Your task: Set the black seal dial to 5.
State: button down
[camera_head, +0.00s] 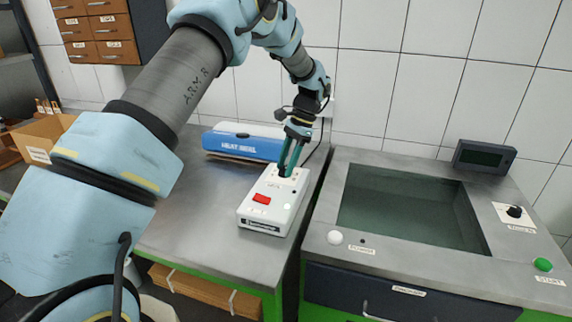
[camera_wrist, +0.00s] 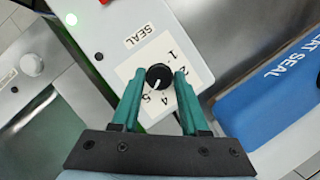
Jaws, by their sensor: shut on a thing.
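The black seal dial (camera_wrist: 158,77) sits on a pale scale plate on the white box (camera_head: 265,213), near the printed word SEAL (camera_wrist: 138,36). Its white pointer mark points down and left in the wrist view, roughly towards the 5 (camera_wrist: 146,98). The 4 is printed just right of that, and 1 and 2 are further up on the right. My gripper (camera_wrist: 158,76) has its green fingers on either side of the dial, shut on it. In the head view my gripper (camera_head: 288,165) reaches down onto the box's far end and hides the dial.
A water tank (camera_head: 410,215) stands to the right across a gap, with a small black knob (camera_head: 515,211) and green button (camera_head: 543,265).

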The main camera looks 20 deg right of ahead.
jog(key=shift+a+f+m, duration=0.1)
jog(key=shift+m, duration=0.4)
jog(key=shift+c, duration=2.1)
grip_release()
jog(key=b+v, duration=0.3)
jog(key=v, duration=0.8)
jog(key=shift+s, duration=0.25)
